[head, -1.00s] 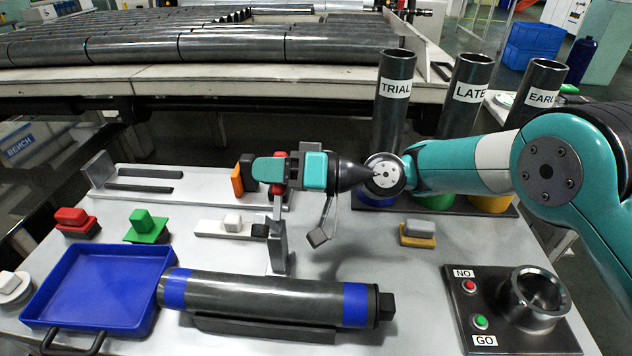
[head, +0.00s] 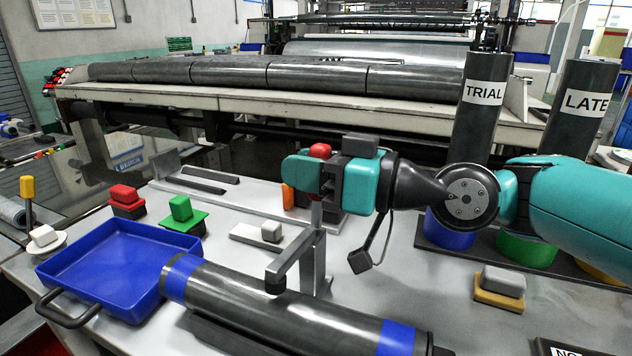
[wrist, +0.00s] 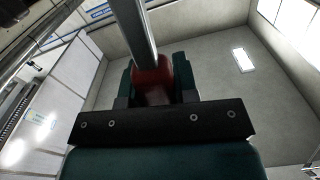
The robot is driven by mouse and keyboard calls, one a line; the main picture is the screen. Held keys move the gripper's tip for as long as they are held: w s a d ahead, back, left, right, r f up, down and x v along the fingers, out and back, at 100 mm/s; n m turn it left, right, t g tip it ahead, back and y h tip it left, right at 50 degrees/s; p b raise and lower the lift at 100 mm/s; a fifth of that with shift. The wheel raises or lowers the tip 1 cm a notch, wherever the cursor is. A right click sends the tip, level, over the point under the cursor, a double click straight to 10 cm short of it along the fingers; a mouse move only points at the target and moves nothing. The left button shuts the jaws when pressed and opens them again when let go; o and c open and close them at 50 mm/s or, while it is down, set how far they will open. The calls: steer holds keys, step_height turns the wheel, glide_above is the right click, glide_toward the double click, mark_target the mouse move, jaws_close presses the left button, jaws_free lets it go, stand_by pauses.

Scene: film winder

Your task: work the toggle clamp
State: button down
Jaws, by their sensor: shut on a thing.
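The toggle clamp (head: 314,262) is a grey post on the bench with a bar reaching toward the lower left. The clamp's red handle grip (head: 319,151) stands above the post. My gripper (head: 325,175) is shut on this grip from the right. In the wrist view the red grip (wrist: 152,78) is between the dark teal fingers, with the grey handle shaft (wrist: 134,28) running away from it.
A dark roll with blue bands (head: 250,303) lies in front of the clamp. A blue tray (head: 120,262) is to its left. Red (head: 124,195), green (head: 181,208) and white (head: 270,232) blocks stand nearby. Tall tubes labelled TRIAL (head: 480,125) and LATE (head: 575,130) stand at the right.

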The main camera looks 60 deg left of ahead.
steer(key=shift+s, duration=0.15)
steer(key=c, duration=0.9)
jaws_free()
